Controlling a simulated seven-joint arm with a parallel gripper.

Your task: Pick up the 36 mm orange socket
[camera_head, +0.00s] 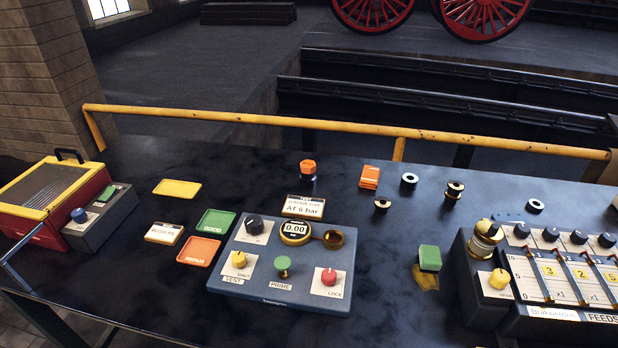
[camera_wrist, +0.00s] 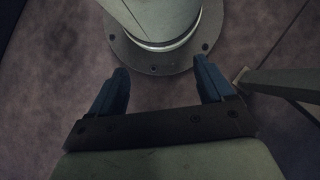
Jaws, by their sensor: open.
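An orange hexagonal piece (camera_head: 308,167) with a dark lower part stands upright on the dark bench, behind the AT 6 bar sign; it looks like the orange socket, but I cannot read a size on it. My gripper (camera_wrist: 162,66) shows only in the wrist view. Its two blue fingers are apart with nothing between them. They point toward a round bolted flange of my own body above a mottled floor. The gripper is away from the socket, which is not in the wrist view.
An orange block (camera_head: 370,177) and several dark or brass rings stand right of the socket. A blue-grey control panel (camera_head: 240,285) lies in front. A yellow rail (camera_head: 330,125) runs along the bench's back edge. Bare bench lies left of the socket.

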